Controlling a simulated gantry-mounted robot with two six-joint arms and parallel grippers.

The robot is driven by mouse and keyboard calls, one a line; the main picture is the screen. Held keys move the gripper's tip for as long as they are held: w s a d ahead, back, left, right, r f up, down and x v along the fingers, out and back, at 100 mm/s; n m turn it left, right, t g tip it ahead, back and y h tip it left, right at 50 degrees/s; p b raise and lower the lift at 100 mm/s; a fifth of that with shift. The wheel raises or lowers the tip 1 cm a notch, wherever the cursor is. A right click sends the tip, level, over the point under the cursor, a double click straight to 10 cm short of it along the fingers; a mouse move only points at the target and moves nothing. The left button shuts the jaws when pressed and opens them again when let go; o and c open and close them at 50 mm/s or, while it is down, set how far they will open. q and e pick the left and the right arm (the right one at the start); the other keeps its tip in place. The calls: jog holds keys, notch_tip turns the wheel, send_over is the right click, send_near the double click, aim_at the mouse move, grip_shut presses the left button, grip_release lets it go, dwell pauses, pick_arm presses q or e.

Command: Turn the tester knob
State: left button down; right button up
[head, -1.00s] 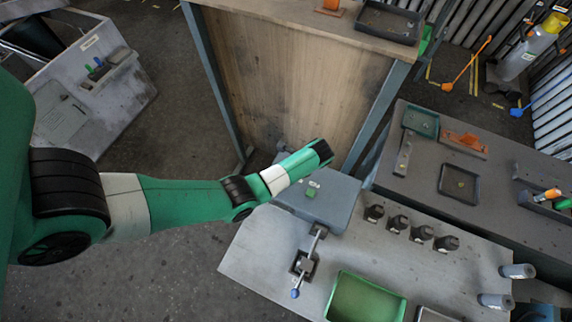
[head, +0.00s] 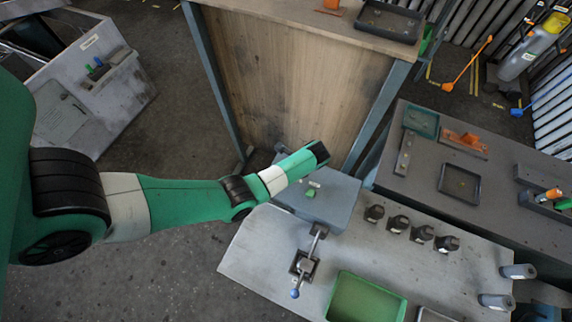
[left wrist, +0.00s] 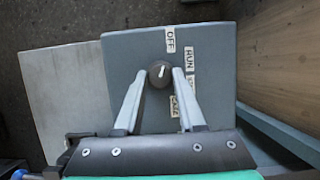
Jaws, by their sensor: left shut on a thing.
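The tester is a blue-grey box (head: 340,208) at the back left corner of the light bench in the head view. In the left wrist view its face (left wrist: 120,55) carries a dark round knob (left wrist: 158,80) with a white pointer mark. The mark points roughly toward the top of that view. White labels stand beside the knob: OFF (left wrist: 171,40), RUN (left wrist: 190,60) and others partly hidden by a finger. My left gripper (left wrist: 160,74) is shut on the knob, one finger on each side. In the head view its fingers are hidden behind my wrist. My right gripper is not in view.
A toggle clamp with a blue tip (head: 295,293) stands in front of the tester. A green tray (head: 365,300) and several dark fittings (head: 398,224) are to its right. A wooden-sided bench (head: 285,80) stands close behind the tester.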

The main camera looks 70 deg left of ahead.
pick_arm(q)
jog(key=shift+r, duration=0.1)
jog(key=m+p, duration=0.2)
jog(key=m+t+p, duration=0.1)
jog(key=m+p, duration=0.1)
jog(key=shift+s+d+r+y, duration=0.15)
jog(key=shift+y, duration=0.25)
jog(key=m+t+p, duration=0.1)
jog(key=m+p, duration=0.1)
jog(key=m, duration=0.1)
jog(key=shift+s+y+p, duration=0.1)
jog(key=shift+y+p, duration=0.2)
jog(key=shift+p, duration=0.05)
jog(key=shift+m+t+p, duration=0.5)
jog(key=shift+m+p, duration=0.15)
jog(key=shift+m, duration=0.35)
jog(key=shift+f, duration=0.2)
jog(key=c, duration=0.5)
grip_release()
